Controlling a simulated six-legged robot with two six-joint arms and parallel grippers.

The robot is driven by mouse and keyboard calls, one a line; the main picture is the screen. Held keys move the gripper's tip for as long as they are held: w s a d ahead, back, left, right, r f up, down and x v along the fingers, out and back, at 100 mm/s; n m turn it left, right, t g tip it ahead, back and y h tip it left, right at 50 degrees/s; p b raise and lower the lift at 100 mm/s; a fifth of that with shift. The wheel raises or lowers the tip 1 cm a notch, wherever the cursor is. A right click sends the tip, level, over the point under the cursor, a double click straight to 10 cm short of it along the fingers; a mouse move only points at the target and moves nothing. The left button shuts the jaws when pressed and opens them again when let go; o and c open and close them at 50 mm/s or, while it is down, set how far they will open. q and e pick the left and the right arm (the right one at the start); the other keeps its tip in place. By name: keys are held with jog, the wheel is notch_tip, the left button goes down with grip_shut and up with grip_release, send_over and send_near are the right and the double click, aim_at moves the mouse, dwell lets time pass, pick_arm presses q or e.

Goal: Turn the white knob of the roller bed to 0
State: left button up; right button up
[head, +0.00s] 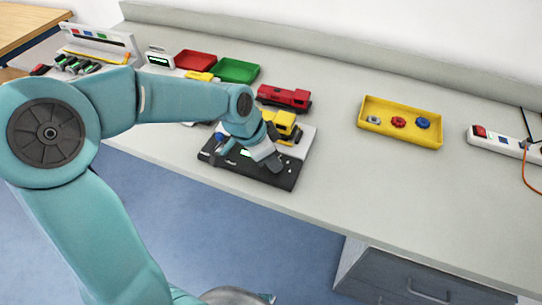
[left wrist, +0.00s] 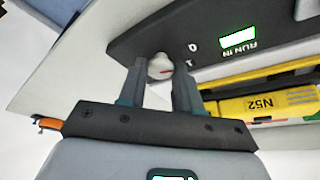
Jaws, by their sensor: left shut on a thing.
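The roller bed (head: 225,160) is a dark box with a green display, near the front edge of the bench, with a yellow locomotive (head: 284,125) behind its panel. In the left wrist view its dark panel (left wrist: 150,28) carries a "RUN IN" display and the marks 0 and 1. My left gripper (left wrist: 160,78) is shut on the knob, one finger on each side. In the head view my left gripper (head: 268,157) hides the knob. My right gripper is not in view.
A red locomotive (head: 284,97) and red (head: 195,60) and green (head: 238,69) trays stand behind. A yellow tray (head: 373,134) with small parts and a white power strip (head: 502,144) are to the right. The bench between roller bed and yellow tray is clear.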

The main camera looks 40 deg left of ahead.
pick_arm(q)
jog(key=shift+w+r, duration=0.1)
jog(key=shift+r, duration=0.05)
jog(key=o, duration=1)
jog(key=shift+o, duration=0.2)
jog(key=p+v, duration=0.1)
jog(key=v, duration=1.5)
jog(key=shift+s, duration=0.25)
jog(key=shift+s+a, duration=0.1)
